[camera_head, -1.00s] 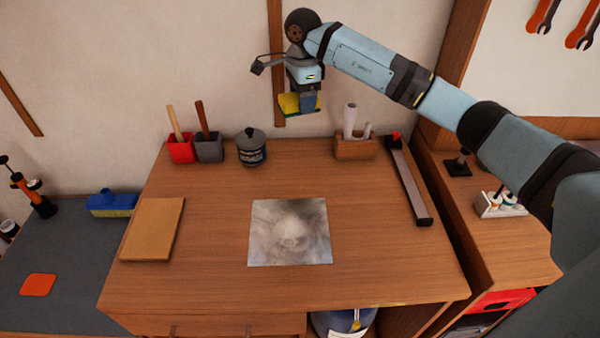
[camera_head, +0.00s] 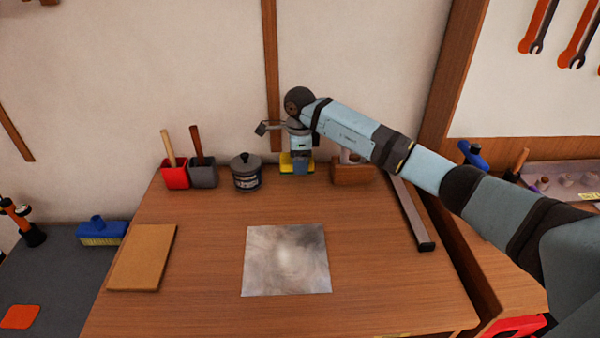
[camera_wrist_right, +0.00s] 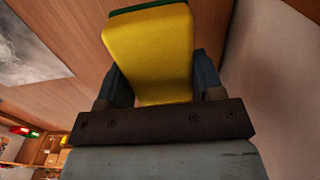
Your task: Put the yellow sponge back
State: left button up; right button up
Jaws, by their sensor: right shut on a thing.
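The yellow sponge (camera_head: 285,163) has a green side. In the head view it is at the back of the wooden desk, between the dark lidded pot (camera_head: 246,176) and the wooden holder (camera_head: 350,172). My right gripper (camera_head: 301,166) is shut on it from above. In the right wrist view the sponge (camera_wrist_right: 150,50) sits between the two fingers of my right gripper (camera_wrist_right: 160,85), its green side facing away. Whether its underside touches the desktop is unclear. My left gripper is not in view.
A red cup (camera_head: 175,175) and a grey cup (camera_head: 204,175) with handles stand left of the pot. A grey printed sheet (camera_head: 286,262) and a tan board (camera_head: 141,258) lie on the desk (camera_head: 200,265). A long bar (camera_head: 412,213) lies at the right. The wall is close behind.

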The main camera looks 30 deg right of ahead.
aim_at(300, 181)
notch_tip(300, 181, down, 4)
jog(key=shift+f, duration=0.25)
jog(key=o, duration=0.9)
jog(key=shift+f, duration=0.1)
notch_tip(300, 181, up, 12)
jog(key=shift+r, duration=0.15)
jog(key=shift+s, duration=0.1)
dwell(0.3)
